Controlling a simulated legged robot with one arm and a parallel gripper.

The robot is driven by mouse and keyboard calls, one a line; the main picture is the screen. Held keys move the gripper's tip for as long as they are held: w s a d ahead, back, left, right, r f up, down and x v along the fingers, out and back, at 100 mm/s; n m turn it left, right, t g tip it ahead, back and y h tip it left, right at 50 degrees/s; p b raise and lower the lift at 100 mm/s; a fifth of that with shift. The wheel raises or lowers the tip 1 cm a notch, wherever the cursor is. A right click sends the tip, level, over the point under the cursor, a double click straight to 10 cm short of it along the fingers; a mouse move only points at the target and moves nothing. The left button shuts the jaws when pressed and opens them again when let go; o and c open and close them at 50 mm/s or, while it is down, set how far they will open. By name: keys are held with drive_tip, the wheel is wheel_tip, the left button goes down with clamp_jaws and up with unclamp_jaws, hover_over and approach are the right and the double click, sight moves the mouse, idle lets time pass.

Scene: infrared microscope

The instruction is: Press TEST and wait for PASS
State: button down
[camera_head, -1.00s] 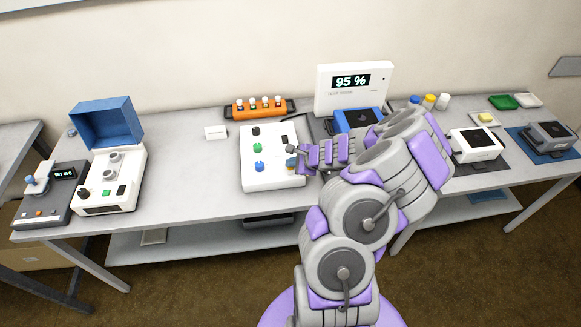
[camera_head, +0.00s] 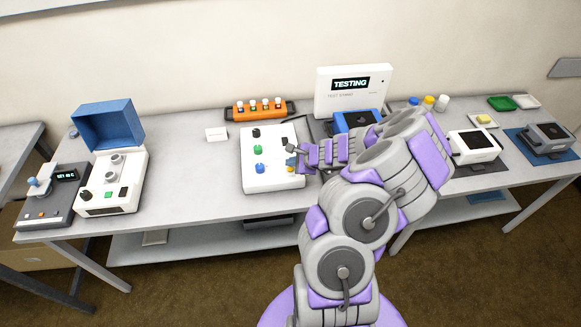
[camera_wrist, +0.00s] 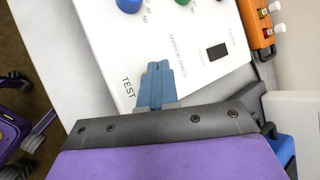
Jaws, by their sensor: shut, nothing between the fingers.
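The white control box (camera_head: 262,178) sits on the grey bench with black, green and blue knobs on its top. The printed word TEST shows on its panel in the wrist view (camera_wrist: 128,88). My gripper (camera_head: 292,161) is over the right side of this box, with its blue fingers (camera_wrist: 157,80) shut and empty, beside the TEST label. A blue device (camera_head: 355,120) stands in front of the display, partly behind my arm.
An orange rack (camera_head: 260,109) with several small vials stands behind the box. A small white card (camera_head: 216,134) lies to its left. An instrument with an open blue lid (camera_head: 108,123) stands farther left. The bench between them is clear. White and grey devices stand at right.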

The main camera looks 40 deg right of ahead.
sight(292, 170)
wheel_tip(292, 170, up, 5)
drive_tip(key=p, duration=0.4)
idle(0.4)
idle(0.6)
